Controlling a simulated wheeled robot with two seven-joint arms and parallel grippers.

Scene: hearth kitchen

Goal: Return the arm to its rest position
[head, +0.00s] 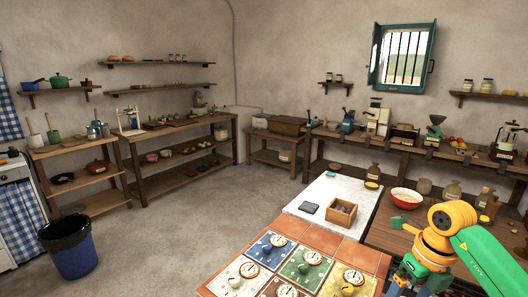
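My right arm comes in from the lower right, with a green link and orange joints. It bends downward over the right part of the near work surface. The end of the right arm, where my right gripper (403,284) sits, is small and partly cut off by the bottom edge. I cannot tell whether its fingers are open or shut, or whether it holds anything. My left arm and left gripper are not in view.
Beside the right arm is a tiled counter (333,247) with coloured panels carrying gauges. Behind it, a white slab (318,194) holds a small wooden box (341,211). A red-rimmed bowl (407,198) stands behind the arm. Open floor (190,235) lies left.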

